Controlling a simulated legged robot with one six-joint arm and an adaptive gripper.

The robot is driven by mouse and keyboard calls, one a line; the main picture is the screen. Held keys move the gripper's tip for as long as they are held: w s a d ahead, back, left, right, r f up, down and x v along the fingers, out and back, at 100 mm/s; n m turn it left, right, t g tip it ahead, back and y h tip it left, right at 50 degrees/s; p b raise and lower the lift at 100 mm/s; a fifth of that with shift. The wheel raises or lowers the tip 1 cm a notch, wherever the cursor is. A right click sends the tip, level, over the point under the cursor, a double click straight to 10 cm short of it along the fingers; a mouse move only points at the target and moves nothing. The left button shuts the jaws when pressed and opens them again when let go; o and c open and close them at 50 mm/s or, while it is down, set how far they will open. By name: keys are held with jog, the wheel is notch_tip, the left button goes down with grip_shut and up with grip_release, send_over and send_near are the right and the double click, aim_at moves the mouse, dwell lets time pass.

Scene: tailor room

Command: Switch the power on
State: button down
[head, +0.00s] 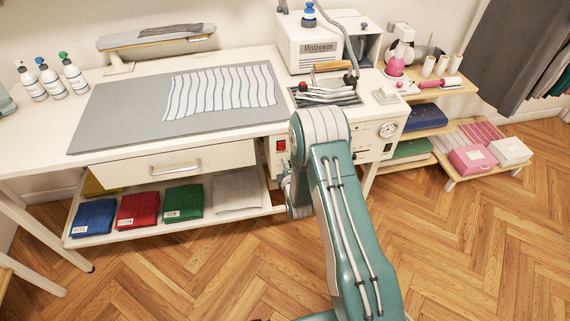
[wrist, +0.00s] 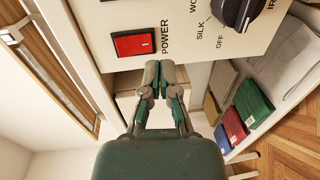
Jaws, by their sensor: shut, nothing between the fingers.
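The red power switch (wrist: 134,43) sits on the cream front panel (wrist: 180,45) in the wrist view, beside the printed word POWER. In the head view the red switch (head: 281,146) shows on the panel just left of my arm. My gripper (wrist: 152,68) is shut and empty. In the wrist view its fingertips appear just below the switch and the panel's edge, and I cannot tell whether they touch anything. In the head view my gripper is hidden behind my arm.
A black rotary knob (wrist: 240,10) with SILK and OFF marks is right of the switch. A drawer (head: 165,168) is left of the panel. Folded cloths (head: 139,209) lie on the lower shelf. A striped cloth (head: 220,91) lies on the ironing surface. The wooden floor in front is clear.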

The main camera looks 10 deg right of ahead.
jog(key=s+f, duration=0.1)
jog(key=s, duration=0.9)
jog(key=shift+w+f, duration=0.1)
notch_tip(320, 180, up, 22)
jog(key=m+g, duration=0.5)
jog(key=m, duration=0.3)
jog(key=s+r+m+g, duration=0.3)
jog(key=s+r+m, duration=0.2)
jog(key=s, duration=0.9)
jog(key=s+r+m+g, duration=0.3)
jog(key=s+r+m, duration=0.2)
jog(key=s, duration=0.9)
notch_tip(320, 180, up, 3)
jog(key=shift+s+a+r, duration=0.1)
jog(key=shift+s+a, duration=0.05)
jog(key=shift+s, duration=0.05)
